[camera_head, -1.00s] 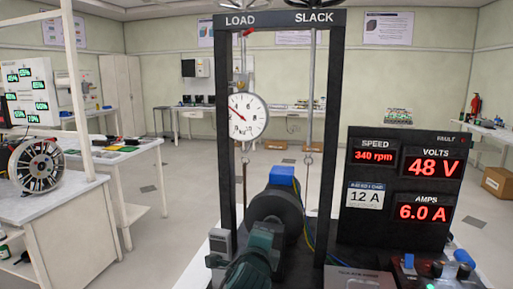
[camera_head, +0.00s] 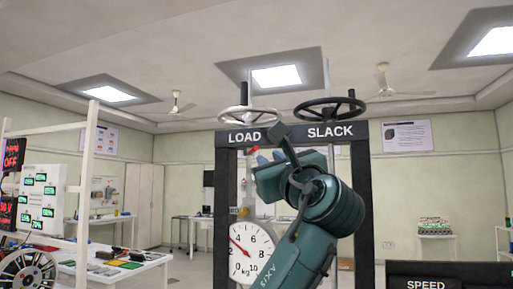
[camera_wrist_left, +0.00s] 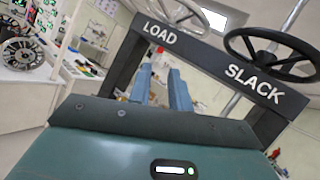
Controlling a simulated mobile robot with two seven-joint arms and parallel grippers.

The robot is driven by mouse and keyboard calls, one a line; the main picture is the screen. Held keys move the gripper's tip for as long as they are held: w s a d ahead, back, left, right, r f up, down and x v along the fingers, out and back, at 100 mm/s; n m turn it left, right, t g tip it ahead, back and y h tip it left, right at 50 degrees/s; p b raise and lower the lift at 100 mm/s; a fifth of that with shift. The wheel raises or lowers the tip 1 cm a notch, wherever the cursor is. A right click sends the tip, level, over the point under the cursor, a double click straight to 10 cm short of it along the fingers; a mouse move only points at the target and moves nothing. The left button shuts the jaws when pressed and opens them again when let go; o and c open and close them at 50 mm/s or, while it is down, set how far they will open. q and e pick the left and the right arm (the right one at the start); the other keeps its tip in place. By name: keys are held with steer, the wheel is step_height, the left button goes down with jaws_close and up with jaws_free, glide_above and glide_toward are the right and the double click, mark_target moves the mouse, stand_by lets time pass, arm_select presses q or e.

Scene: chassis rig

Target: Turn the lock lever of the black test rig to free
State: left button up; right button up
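The black test rig (camera_head: 365,200) stands in front of me, with LOAD and SLACK lettered on its top beam. A small red-tipped part (camera_head: 255,149), which looks like the lock lever, sits just under the beam below LOAD. It also shows in the wrist view (camera_wrist_left: 160,49); its exact angle is too small to tell. My left gripper (camera_head: 270,156) is raised just under the beam, close to the red part. In the wrist view its two fingers (camera_wrist_left: 160,71) are apart with nothing between them, pointing toward the red part. My right gripper is not in view.
A pale handwheel (camera_head: 248,116) and a black handwheel (camera_head: 331,107) stand above the beam. A round dial gauge (camera_head: 250,252) hangs below, partly behind my arm. The black display panel (camera_head: 450,275) is low on the right. A white bench (camera_head: 150,263) is at the left.

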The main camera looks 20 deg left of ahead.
mark_target(257, 149)
arm_select(q)
steer(key=p+x, duration=0.3)
steer(key=x, duration=0.6)
steer(key=shift+w+a+r+p, duration=0.2)
steer(key=shift+w+p, duration=0.1)
steer(key=shift+w+a+r, duration=0.1)
steer(key=shift+w+a, duration=0.15)
steer(key=shift+w, duration=0.15)
steer(key=shift+c, duration=0.6)
jaws_close()
